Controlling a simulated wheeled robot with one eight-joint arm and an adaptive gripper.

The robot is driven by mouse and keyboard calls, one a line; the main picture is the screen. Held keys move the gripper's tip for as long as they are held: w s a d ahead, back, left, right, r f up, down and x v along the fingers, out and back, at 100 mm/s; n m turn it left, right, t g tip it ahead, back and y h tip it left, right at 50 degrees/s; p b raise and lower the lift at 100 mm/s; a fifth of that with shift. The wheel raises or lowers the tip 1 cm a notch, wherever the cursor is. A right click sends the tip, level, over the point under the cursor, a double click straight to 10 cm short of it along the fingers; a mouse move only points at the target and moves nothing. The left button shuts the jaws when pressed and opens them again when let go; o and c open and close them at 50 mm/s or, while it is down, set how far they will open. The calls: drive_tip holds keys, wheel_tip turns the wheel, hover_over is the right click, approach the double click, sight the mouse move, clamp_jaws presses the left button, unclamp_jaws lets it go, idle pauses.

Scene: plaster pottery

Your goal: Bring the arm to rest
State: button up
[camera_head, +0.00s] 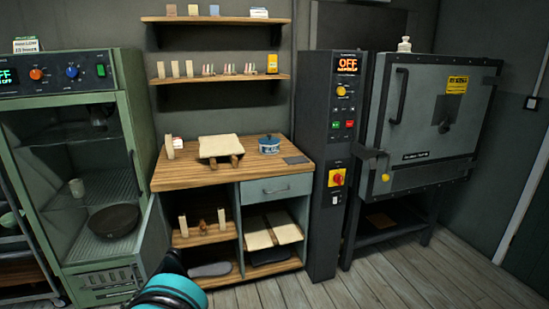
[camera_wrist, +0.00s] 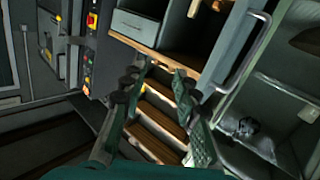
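My gripper (camera_wrist: 157,78) shows in the wrist view with its two dark fingers spread apart. Nothing shows between them; the wooden floor and the bench front lie beyond. In the head view, a turquoise and black part of my arm (camera_head: 168,291) enters at the bottom, left of centre. It is in front of the lower left of the workbench. The rest of my arm and the gripper fingers cannot be made out in that view.
The workbench (camera_head: 180,179) stands mid-view. The control column (camera_head: 318,238) and grey kiln (camera_head: 418,140) are at right. The floor (camera_head: 390,285) is clear in front.

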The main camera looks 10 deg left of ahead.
drive_tip(key=w+d+r+g+h, duration=0.1)
drive_tip(key=w+d+r, duration=0.2)
drive_tip(key=w+d, duration=0.35)
drive_tip(key=w+d+r+n+g+h, duration=0.1)
drive_tip(key=w+d+r+g, duration=0.15)
drive_tip(key=w, duration=0.65)
drive_tip(key=w+d+r+g+h, duration=0.1)
drive_tip(key=w+d+r, duration=0.2)
drive_tip(key=w+d, duration=0.4)
drive_tip(key=w+d+r+g, duration=0.2)
drive_tip(key=w+d, duration=0.3)
drive_tip(key=d, duration=0.5)
drive_tip(key=w+d+r+g, duration=0.3)
drive_tip(key=w+d, duration=0.3)
drive_tip(key=d, duration=0.5)
drive_tip(key=s+d+r+g+y, duration=0.1)
drive_tip(key=s+d, duration=0.2)
drive_tip(key=d, duration=0.9)
drive_tip(key=s+d+g+y, duration=0.1)
drive_tip(key=s+d+g, duration=0.15)
drive_tip(key=d, duration=0.95)
drive_tip(key=s+d+f+y, duration=0.3)
drive_tip(key=s+d, duration=0.9)
drive_tip(key=s, duration=0.5)
drive_tip(key=shift+f+m, duration=0.3)
drive_tip(key=shift+f, duration=0.05)
